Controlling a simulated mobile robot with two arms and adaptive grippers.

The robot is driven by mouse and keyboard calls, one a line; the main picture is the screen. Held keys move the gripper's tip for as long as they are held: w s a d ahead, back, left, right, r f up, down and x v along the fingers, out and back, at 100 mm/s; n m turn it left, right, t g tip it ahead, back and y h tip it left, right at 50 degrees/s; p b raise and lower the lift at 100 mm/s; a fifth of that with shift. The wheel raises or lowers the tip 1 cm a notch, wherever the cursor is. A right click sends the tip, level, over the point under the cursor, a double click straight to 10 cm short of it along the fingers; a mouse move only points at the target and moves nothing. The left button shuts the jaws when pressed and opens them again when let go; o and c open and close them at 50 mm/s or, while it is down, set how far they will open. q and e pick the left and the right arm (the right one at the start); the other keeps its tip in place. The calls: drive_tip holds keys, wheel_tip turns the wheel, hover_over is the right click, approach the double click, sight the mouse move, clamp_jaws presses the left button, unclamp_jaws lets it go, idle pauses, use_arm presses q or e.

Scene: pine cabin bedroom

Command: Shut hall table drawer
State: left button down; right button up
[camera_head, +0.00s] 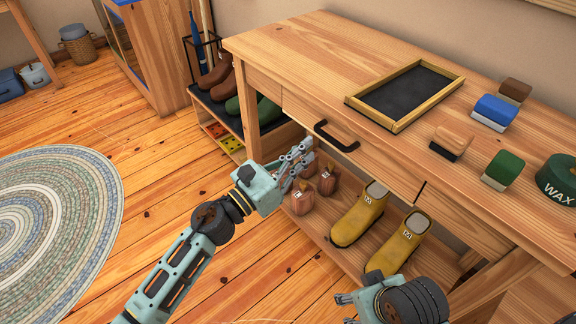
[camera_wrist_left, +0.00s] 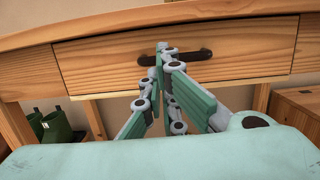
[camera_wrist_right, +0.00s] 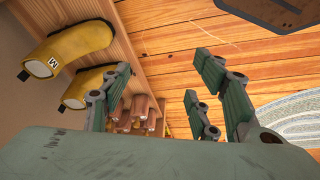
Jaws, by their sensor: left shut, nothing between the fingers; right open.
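The hall table (camera_head: 300,50) is pale wood. Its drawer (camera_head: 375,168) has a dark bar handle (camera_head: 335,136), and a dark gap shows at the drawer's right end. The drawer front seems to stand out only slightly, if at all. My left gripper (camera_head: 304,149) is shut and empty, just in front of the drawer near the handle. In the left wrist view its fingertips (camera_wrist_left: 166,50) overlap the handle (camera_wrist_left: 188,57); I cannot tell whether they touch. My right gripper (camera_wrist_right: 163,82) is open and empty, low in front of the table's right part.
The tabletop holds a framed black tray (camera_head: 405,92), several brushes and a green wax tin (camera_head: 560,180). A boot rack (camera_head: 225,110) stands at left. The floor by the round rug (camera_head: 60,215) is clear.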

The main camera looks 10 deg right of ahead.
use_arm(q)
drive_tip(key=v, duration=1)
drive_tip(key=shift+a, duration=0.3)
use_arm(e)
drive_tip(key=shift+w+a+r+t, duration=0.1)
drive_tip(key=shift+w+a+t, duration=0.2)
drive_tip(key=shift+w, duration=0.25)
drive_tip(key=shift+w+a+r+t, duration=0.15)
drive_tip(key=shift+w+t, duration=0.15)
drive_tip(key=shift+w, duration=0.25)
